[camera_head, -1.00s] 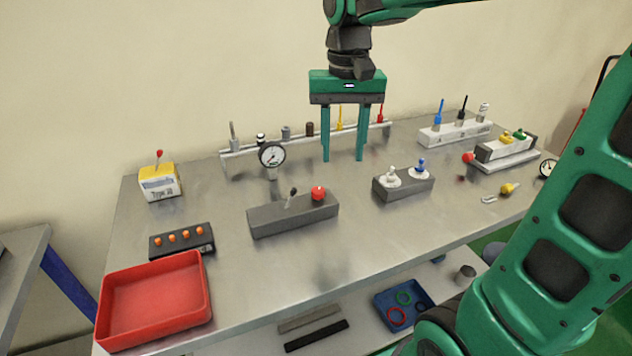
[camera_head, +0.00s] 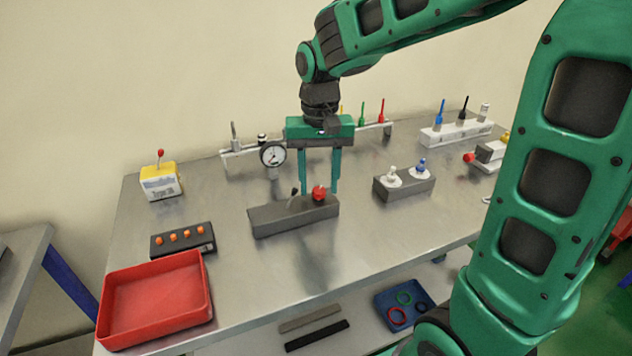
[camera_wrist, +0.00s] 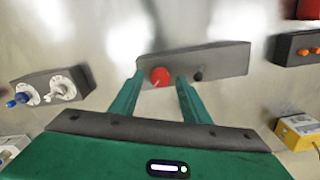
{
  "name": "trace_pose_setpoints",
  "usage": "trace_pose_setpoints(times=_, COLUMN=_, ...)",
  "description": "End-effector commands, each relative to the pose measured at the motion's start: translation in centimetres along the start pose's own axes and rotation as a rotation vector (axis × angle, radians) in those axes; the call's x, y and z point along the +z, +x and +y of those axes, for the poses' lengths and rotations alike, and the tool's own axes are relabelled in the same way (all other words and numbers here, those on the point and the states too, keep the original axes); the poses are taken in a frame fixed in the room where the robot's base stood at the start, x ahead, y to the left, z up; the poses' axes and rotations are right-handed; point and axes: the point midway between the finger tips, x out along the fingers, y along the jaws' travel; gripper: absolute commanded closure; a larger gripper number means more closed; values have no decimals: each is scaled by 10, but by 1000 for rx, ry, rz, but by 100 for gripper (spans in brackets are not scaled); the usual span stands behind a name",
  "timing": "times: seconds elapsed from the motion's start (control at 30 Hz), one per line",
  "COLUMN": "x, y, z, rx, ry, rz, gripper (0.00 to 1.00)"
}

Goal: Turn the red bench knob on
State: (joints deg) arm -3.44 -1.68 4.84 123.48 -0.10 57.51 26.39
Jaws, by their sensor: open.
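The red knob (camera_head: 319,193) sits on the right end of a dark grey block (camera_head: 265,219) on the bench, with a black lever (camera_head: 293,196) beside it on the left. In the wrist view the red knob (camera_wrist: 160,77) shows a small pale mark and lies between the lines of my fingers, nearer the left one. My gripper (camera_head: 319,190) is open and points down at the knob end of the block, its fingers apart and empty. Whether the fingertips are level with the knob or still above it, I cannot tell.
A grey block with white and blue knobs (camera_head: 404,183) stands to the right. A dial gauge (camera_head: 272,156) and a rail of tools stand behind. A red tray (camera_head: 155,300), an orange-button strip (camera_head: 183,240) and a yellow-topped box (camera_head: 160,182) are to the left. Bench in front is clear.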

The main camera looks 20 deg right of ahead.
Motion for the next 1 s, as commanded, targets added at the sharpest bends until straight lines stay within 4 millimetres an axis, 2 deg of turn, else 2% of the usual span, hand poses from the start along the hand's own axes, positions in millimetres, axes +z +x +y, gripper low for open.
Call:
trace_pose_setpoints(times=0.33, x=0, y=3, z=0, rx=0, ry=0, rz=1, gripper=57)
trace_pose_setpoints(times=0.5, x=0, y=3, z=0, rx=0, ry=0, rz=1, gripper=98)
trace_pose_setpoints(times=0.77, x=0, y=3, z=0, rx=0, ry=-12, rz=1, gripper=99)
trace_pose_setpoints(times=1.0, x=0, y=3, z=0, rx=-1, ry=-106, rz=1, gripper=99)
